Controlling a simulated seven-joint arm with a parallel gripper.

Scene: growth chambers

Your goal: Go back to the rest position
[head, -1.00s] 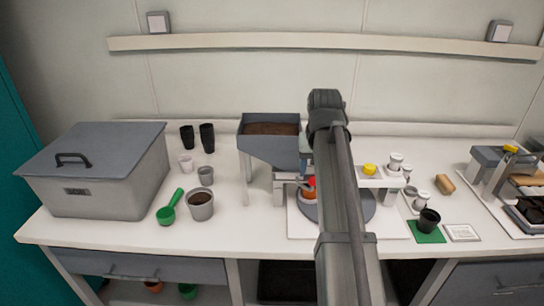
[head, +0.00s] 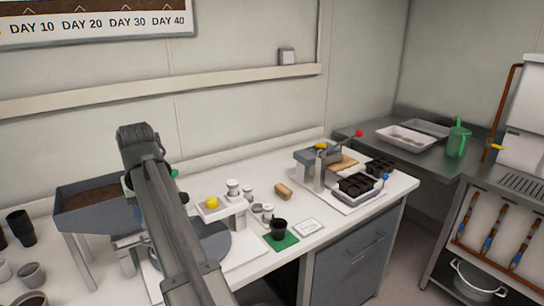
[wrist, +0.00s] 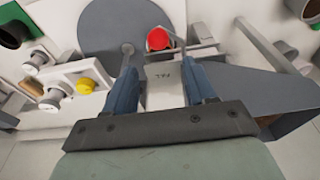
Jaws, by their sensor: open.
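My gripper (wrist: 160,76) shows in the wrist view with its two blue fingers spread apart and nothing held between them. It is above a white block with small lettering (wrist: 164,94), near a red knob (wrist: 158,39) and a grey round plate (wrist: 110,30). In the head view my arm reaches over the bench in front of the grey round plate (head: 208,240), and my fingers are hidden there.
A soil hopper (head: 75,221) stands left of my arm. A yellow knob (head: 212,203), white jars (head: 233,188) and a black pot (head: 278,230) on a green mat (head: 291,242) are to the right. A press with a red-tipped lever (head: 318,160) stands further right.

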